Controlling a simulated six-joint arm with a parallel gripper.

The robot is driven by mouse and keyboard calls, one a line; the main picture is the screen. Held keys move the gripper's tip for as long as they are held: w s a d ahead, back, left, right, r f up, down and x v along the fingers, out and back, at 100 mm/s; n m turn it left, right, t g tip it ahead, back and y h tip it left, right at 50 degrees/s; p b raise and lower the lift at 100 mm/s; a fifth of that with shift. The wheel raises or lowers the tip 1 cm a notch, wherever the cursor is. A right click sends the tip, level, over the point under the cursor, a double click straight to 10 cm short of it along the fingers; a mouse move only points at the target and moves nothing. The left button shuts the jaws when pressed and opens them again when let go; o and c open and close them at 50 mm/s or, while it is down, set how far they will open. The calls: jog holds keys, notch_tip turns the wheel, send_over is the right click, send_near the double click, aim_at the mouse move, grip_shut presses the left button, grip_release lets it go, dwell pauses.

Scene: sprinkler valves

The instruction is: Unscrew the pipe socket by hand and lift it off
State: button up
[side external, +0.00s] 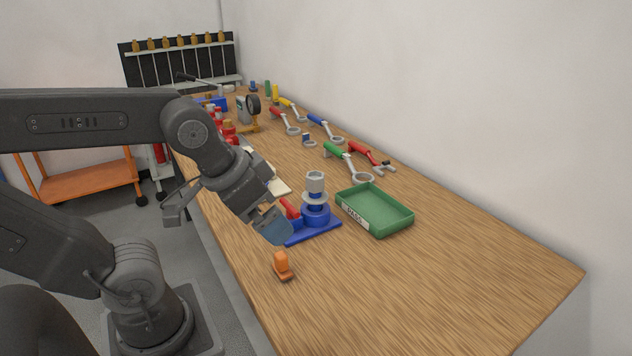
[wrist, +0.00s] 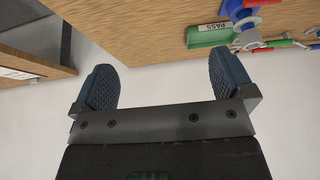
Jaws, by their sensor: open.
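The grey pipe socket (side external: 316,182) stands upright on top of a blue fixture (side external: 316,213) with a flat blue base on the wooden bench. A red part (side external: 290,208) sits beside it on the same base. My gripper (side external: 273,227) is tilted down at the left of the fixture in the side view, apart from the socket. In the wrist view my gripper (wrist: 162,84) is open, with nothing between its two blue fingers. Beyond the right finger are small grey and blue parts near the top edge; I cannot tell which is the socket.
A green tray (side external: 375,225) labelled PASS lies right of the fixture; it also shows in the wrist view (wrist: 207,41). An orange piece (side external: 283,268) stands in front. Wrenches, including a green-handled one (side external: 350,163), lie behind. The bench's near right is clear.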

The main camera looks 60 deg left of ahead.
jog(key=shift+c, duration=0.7)
jog(key=w+a+n, duration=0.1)
jog(key=w+a, duration=0.1)
jog(key=w, duration=0.1)
jog(key=w+a+r+n+y, duration=0.1)
jog(key=w+a, duration=0.1)
jog(key=w+a+r+n+g, duration=0.1)
jog(key=w+n, duration=0.1)
jog(key=w, duration=0.1)
jog(key=shift+w+a+r+y, duration=0.2)
jog(key=shift+w+a+y, duration=0.1)
jog(key=shift+w+a, duration=0.1)
jog(key=shift+c, duration=1.3)
jog(key=n+g+y, duration=0.2)
jog(key=n, duration=0.4)
send_near(315, 175)
jog(key=x, duration=1.1)
